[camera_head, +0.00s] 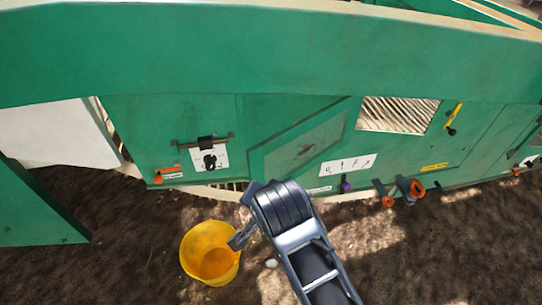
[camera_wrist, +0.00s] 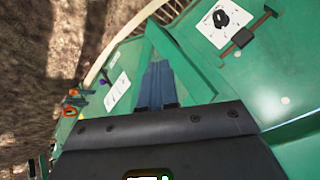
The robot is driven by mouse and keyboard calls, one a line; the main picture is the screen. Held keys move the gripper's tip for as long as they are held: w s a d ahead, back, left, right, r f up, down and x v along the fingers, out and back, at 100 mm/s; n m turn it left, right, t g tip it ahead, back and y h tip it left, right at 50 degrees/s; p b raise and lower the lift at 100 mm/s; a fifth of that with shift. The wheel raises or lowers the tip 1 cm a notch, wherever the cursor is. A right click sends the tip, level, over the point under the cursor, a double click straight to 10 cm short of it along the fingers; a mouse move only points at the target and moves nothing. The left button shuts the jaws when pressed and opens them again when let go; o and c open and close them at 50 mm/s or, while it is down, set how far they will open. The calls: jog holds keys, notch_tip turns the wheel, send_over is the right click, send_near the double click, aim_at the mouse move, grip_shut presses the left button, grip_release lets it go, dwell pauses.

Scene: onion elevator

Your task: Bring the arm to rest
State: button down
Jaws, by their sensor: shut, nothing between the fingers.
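My gripper (camera_head: 240,239) shows at the lower middle of the head view, at the end of my grey and black arm. Its tip is beside the right rim of a yellow bucket (camera_head: 196,262) on the ground; I cannot tell whether they touch. In the wrist view my gripper's fingers (camera_wrist: 157,84) are together, with nothing between them, in front of the green machine panel (camera_wrist: 215,75).
A long green machine (camera_head: 250,60) spans the view behind my arm. Its side carries a white plate with a black knob (camera_head: 209,159), an orange handle (camera_head: 168,171), a yellow lever (camera_head: 454,117) and orange valves (camera_head: 410,189). Bare brown soil (camera_head: 460,255) lies to the right.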

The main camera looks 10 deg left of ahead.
jog(key=s+d+f+n+t, duration=0.1)
jog(key=s+d+f+t, duration=0.1)
jog(key=s+d, duration=0.65)
jog(key=s+d+f+t, duration=0.2)
jog(key=s+d, duration=0.4)
jog(key=s, duration=0.6)
jog(key=s+d+r+n+t+h, duration=0.2)
jog(key=s+d+r+n+t, duration=0.1)
jog(key=s+d+r, duration=1)
jog(key=s+r+t, duration=0.1)
jog(key=s+r, duration=0.2)
jog(key=s, duration=0.1)
jog(key=shift+s+d+r+h, duration=0.2)
jog(key=shift+s+r+h, duration=0.05)
jog(key=shift+r+h, duration=0.15)
